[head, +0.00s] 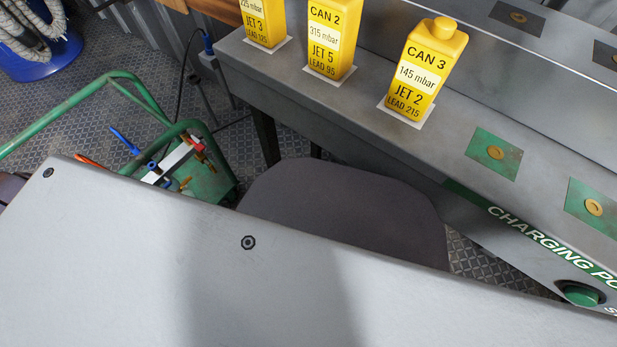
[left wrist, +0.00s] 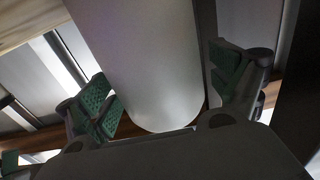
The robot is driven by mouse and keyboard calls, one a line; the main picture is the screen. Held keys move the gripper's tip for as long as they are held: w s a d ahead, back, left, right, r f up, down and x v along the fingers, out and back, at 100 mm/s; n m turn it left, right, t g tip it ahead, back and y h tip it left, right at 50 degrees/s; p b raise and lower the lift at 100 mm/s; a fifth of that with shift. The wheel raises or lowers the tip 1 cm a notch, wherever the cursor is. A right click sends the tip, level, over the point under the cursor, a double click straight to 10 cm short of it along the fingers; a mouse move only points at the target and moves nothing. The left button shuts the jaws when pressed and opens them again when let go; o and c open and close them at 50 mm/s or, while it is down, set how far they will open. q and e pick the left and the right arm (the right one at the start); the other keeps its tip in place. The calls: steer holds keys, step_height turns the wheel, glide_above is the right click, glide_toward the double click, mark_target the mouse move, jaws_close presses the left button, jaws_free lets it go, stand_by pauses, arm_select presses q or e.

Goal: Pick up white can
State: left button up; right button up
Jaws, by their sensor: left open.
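In the left wrist view my left gripper (left wrist: 163,88) is open, with green ribbed pads on its two fingers. A large plain pale shape with a rounded lower end (left wrist: 150,65) shows between the fingers. I cannot tell for sure whether it is the white can, or whether it touches the pads. No white can shows in the head view, and neither gripper is in that view. My right gripper is not in view.
Yellow cans stand on a grey metal bench: CAN 3 (head: 427,65), CAN 2 (head: 333,38) and a cropped one (head: 264,20). Bare green pads (head: 480,158) lie right of them. A green cart (head: 215,183) with tools stands left. A pale panel (head: 130,240) fills the foreground.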

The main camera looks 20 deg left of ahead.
arm_select(q)
steer(key=c, duration=1.3)
steer(key=shift+r, duration=0.2)
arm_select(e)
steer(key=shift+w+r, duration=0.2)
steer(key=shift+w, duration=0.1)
arm_select(q)
steer(key=shift+r+p, duration=2.8)
steer(key=shift+r, duration=2.05)
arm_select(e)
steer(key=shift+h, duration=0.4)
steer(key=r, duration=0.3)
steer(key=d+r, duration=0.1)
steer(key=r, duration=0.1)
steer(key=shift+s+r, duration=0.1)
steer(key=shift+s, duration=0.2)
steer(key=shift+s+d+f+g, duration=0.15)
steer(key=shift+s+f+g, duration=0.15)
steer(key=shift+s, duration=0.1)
